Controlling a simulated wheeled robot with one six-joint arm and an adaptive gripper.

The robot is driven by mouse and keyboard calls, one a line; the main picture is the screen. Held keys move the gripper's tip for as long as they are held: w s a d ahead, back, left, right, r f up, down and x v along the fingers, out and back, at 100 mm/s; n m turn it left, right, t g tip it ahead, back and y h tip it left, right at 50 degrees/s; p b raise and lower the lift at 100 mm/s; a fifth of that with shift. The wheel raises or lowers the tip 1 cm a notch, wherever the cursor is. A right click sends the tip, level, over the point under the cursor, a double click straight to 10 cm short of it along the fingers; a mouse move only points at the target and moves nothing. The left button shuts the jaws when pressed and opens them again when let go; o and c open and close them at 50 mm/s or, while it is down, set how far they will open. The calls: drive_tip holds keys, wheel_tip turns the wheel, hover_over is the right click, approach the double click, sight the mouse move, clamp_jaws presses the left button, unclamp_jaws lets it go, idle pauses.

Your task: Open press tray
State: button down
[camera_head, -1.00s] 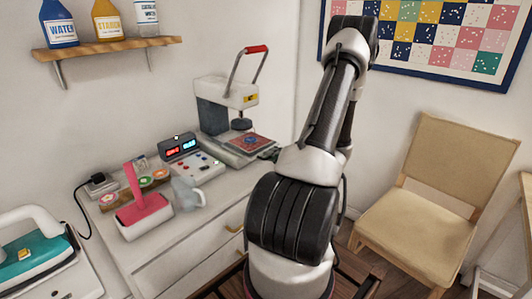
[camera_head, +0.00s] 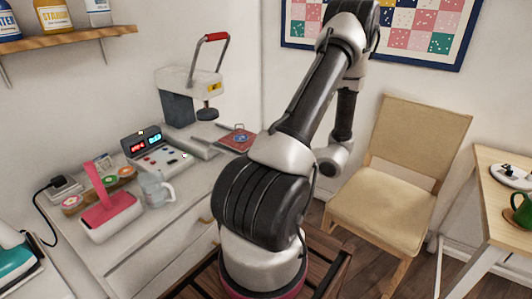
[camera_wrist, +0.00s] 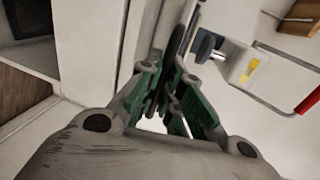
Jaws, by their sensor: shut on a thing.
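The heat press (camera_head: 190,85) stands at the back of the white cabinet top, its red-gripped lever raised. It also shows in the wrist view (camera_wrist: 245,68), rotated. The press tray (camera_head: 238,138), with a red and blue patterned pad, is slid out from under the press head toward my arm. Its near right end is hidden behind my arm. My gripper (camera_wrist: 172,85) shows in the wrist view with its green fingers close together, shut on the tray's dark front part. In the head view my gripper is hidden by my arm.
A beige chair (camera_head: 400,175) and a wooden table (camera_head: 495,205) are at right. Floor shows between chair and cabinet.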

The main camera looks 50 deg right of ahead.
drive_tip(key=c, duration=1.6)
unclamp_jaws()
drive_tip(key=shift+o, duration=0.2)
drive_tip(key=v, duration=1.2)
